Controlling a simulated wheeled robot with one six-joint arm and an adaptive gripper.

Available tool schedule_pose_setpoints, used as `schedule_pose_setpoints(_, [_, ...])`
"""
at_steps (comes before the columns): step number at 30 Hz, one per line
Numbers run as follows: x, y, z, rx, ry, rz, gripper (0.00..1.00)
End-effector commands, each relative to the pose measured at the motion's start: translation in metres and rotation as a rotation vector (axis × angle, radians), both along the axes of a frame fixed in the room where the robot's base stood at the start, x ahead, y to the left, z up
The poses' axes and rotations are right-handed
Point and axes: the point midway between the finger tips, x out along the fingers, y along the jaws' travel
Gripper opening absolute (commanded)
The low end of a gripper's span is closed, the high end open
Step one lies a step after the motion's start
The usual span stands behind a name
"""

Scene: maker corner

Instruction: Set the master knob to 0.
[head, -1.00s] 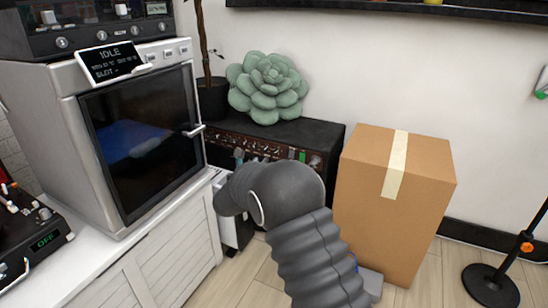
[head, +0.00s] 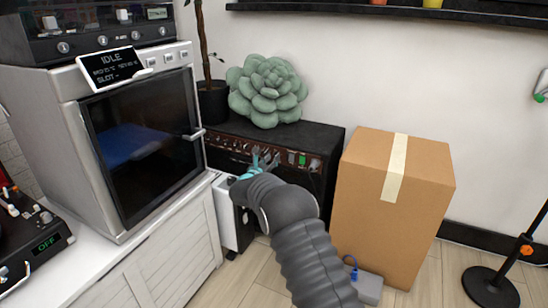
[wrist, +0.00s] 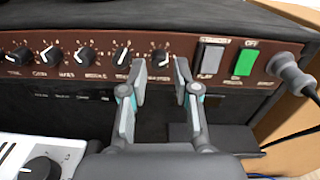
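The black amplifier (head: 320,143) stands against the wall, with a brown panel holding a row of black knobs. In the wrist view, the rightmost knob, with a label that seems to read MASTER, is the master knob (wrist: 160,59). My gripper (wrist: 162,75) is open, with one finger to the left of this knob and one to the right. I cannot tell whether either finger touches it. In the head view my gripper (head: 264,158) is at the amplifier's front panel, and the knob is too small to make out.
Right of the knob are a grey switch (wrist: 209,56), a green switch (wrist: 244,67) and a plugged cable (wrist: 291,73). A cardboard box (head: 425,180) stands close on the amplifier's right. A white cabinet (head: 165,265) is on the left. A succulent (head: 268,90) sits on top.

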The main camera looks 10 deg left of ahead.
Motion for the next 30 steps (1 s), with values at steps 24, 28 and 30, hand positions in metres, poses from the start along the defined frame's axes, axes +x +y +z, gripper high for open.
schedule_pose_setpoints(24, [0.02, -0.007, 0.0, 0.0, 0.0, 0.0, 0.0])
schedule_pose_setpoints(28, [0.02, -0.007, 0.0, -0.004, 0.001, 0.0, 0.0])
schedule_pose_setpoints(30, [0.02, -0.007, 0.0, -0.011, 0.004, -0.001, 0.0])
